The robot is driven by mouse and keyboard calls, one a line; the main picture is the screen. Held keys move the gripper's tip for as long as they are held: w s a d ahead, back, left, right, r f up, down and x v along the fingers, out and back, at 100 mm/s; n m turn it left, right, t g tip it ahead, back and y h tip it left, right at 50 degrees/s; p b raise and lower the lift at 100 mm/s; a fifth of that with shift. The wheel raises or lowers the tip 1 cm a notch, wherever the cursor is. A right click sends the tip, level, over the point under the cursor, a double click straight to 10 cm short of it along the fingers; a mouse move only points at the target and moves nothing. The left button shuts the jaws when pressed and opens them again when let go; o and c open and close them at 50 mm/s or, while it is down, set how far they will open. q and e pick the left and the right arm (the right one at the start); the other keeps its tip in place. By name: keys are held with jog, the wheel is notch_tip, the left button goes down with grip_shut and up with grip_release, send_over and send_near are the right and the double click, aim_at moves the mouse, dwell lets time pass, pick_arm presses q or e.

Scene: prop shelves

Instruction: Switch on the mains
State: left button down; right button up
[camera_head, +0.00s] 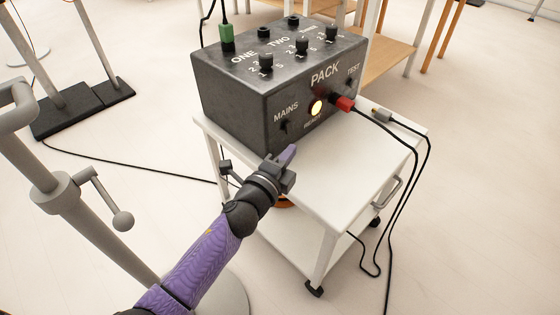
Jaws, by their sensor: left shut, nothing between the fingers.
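The dark grey control pack (235,105) stands on a white wheeled cart. On its front face, the small black mains switch (285,126) sits beneath the word MAINS. A round lamp (316,107) to its right glows yellow-white. My left gripper (290,152) is shut and empty, just below the mains switch in the picture, with a small visible gap between them. Whether its tip is level with the front face is hard to tell. The switch lever's exact position is too small to read. My right gripper is out of view.
A red plug (343,103) sits in the pack's front, a green plug (227,38) in its top. A grey connector (380,115) lies on the cart top (345,170); cables hang down the right. A grey stand with a crank (62,190) is at left.

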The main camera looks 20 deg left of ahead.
pick_arm(q)
jog(key=s, duration=0.4)
jog(key=shift+a+p, duration=0.35)
jog(key=shift+p, duration=0.05)
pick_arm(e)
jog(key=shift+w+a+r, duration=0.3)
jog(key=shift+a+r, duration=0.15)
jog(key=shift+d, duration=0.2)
